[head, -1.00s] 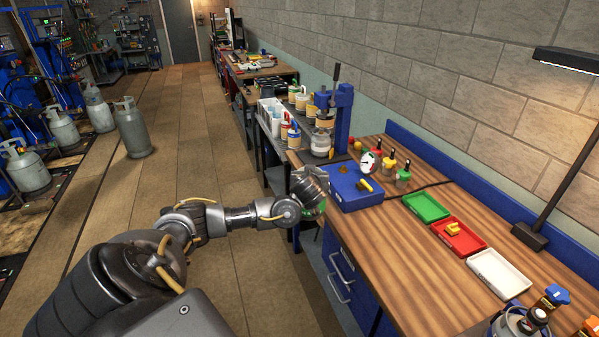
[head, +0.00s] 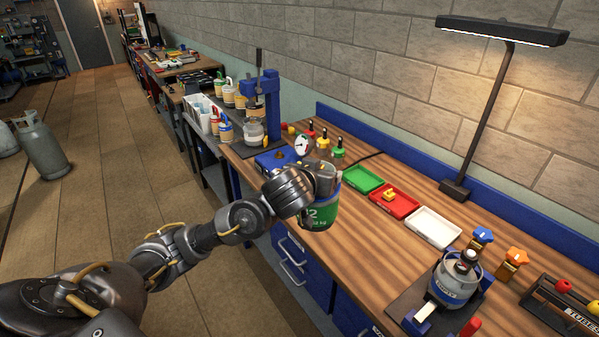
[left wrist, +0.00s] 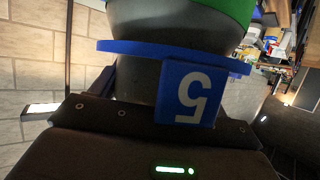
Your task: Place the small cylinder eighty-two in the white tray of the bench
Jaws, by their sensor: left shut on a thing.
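My left gripper (head: 322,180) is shut on a small cylinder (head: 318,215) with a green band and white print ending in a 2; the number's left part is hard to read. It hangs in the air over the bench's front edge. The left wrist view shows its grey neck (left wrist: 140,80) with a blue ring and a blue tag (left wrist: 190,95) marked with an inverted 5. The white tray (head: 433,228) lies empty on the bench (head: 375,265), to the right of the held cylinder. My right gripper is not in view.
A red tray (head: 395,204) with a yellow piece and a green tray (head: 361,180) lie left of the white one. A grey cylinder (head: 455,285) stands on a dark plate at the right. A lamp (head: 480,120) stands behind. Bare bench lies before the trays.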

